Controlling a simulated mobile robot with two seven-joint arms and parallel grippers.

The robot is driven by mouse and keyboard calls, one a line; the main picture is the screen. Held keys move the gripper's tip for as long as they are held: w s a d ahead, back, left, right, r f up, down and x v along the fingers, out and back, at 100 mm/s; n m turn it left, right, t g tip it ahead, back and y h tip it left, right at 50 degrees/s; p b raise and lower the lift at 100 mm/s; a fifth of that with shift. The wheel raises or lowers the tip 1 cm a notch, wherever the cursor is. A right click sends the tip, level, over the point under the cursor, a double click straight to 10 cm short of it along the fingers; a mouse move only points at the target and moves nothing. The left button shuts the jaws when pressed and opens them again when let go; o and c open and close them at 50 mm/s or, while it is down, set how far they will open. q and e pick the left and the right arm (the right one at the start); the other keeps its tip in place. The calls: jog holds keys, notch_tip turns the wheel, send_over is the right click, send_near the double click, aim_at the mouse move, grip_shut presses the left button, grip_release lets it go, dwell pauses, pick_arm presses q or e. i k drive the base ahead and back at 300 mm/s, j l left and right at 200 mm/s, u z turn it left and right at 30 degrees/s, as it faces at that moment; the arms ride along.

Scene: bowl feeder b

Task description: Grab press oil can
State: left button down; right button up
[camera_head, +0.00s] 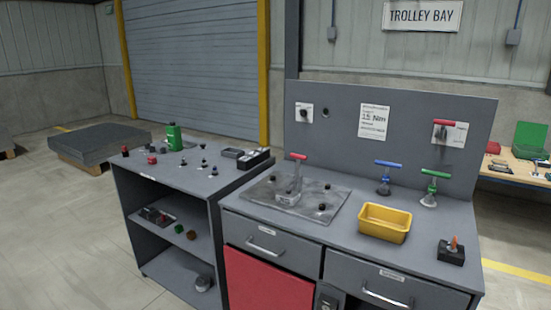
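A green can (174,137) with a dark top stands upright near the back left of the left grey bench (135,172). It looks like the oil can, but any label is too small to read. Neither of my grippers is in view, and nothing touches the can.
Small red and black parts (152,159) lie near the can. Dark trays (250,159) sit at the bench's right. The adjoining workbench holds a metal plate (262,190), a yellow bin (384,223), and blue (384,180) and green (430,187) T-handled tools.

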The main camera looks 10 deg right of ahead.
aim_at(173, 133)
jog(key=k+l+z, duration=0.4)
jog(key=l, duration=0.2)
jog(key=l+z, duration=0.45)
jog(key=l, duration=0.15)
jog(key=u, duration=1.4)
jog(key=i+j+u, duration=0.3)
jog(key=i, duration=0.3)
jog(key=i+u, duration=0.3)
jog(key=i, duration=1.7)
